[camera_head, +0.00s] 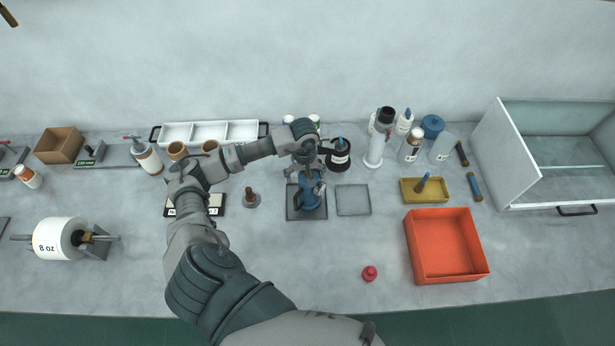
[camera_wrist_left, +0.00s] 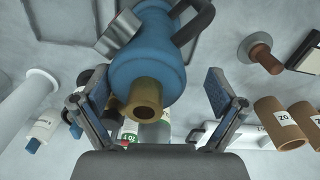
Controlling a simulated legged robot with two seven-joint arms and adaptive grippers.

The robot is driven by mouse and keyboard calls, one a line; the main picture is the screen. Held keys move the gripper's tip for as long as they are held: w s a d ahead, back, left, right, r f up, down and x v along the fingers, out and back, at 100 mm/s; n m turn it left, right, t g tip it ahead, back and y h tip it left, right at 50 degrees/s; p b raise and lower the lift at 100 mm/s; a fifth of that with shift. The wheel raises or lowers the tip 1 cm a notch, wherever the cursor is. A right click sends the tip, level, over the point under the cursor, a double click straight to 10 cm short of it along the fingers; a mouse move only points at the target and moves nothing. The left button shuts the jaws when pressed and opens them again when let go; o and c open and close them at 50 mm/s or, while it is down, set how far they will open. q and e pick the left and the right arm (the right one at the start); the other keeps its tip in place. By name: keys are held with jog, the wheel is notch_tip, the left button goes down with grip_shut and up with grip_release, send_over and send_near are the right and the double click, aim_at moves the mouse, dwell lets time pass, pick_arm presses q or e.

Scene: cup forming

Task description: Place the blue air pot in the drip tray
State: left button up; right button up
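The blue air pot (camera_head: 309,197) appears within the outline of a dark grey square tray (camera_head: 291,214) in the head view. Whether its base rests flat is hard to tell from above. A second, lighter square tray (camera_head: 353,200) lies empty to its right. My left gripper (camera_head: 305,174) is just behind and above the pot's top. In the left wrist view the pot (camera_wrist_left: 152,62) shows its brass-coloured neck and dark handle. The fingers of the left gripper (camera_wrist_left: 158,100) are spread wide on both sides of the neck, with a clear gap at the right finger. My right gripper is not in view.
A dark round pot (camera_head: 339,158) stands behind the trays. Bottles and a tall white cylinder (camera_head: 376,148) stand to the back right. An orange bin (camera_head: 445,247), a yellow tray (camera_head: 426,190) and a red knob (camera_head: 370,273) lie right.

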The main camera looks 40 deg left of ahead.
pick_arm(q)
jog(key=shift+a+f, duration=0.1)
jog(key=shift+a, duration=0.05)
jog(key=shift+d+r, duration=0.35)
jog(key=shift+d, duration=0.5)
jog(key=shift+r, duration=0.3)
jog(key=r, duration=0.3)
jog(key=r+b, duration=0.1)
jog(key=shift+a+r, duration=0.3)
jog(key=shift+r, duration=0.1)
jog(key=r, duration=0.5)
jog(key=shift+a+r+b, duration=0.35)
jog(key=shift+d+r, duration=0.15)
jog(key=shift+r, duration=0.2)
jog(key=shift+d+r, duration=0.15)
jog(key=shift+d, duration=0.25)
jog(key=shift+a, duration=0.15)
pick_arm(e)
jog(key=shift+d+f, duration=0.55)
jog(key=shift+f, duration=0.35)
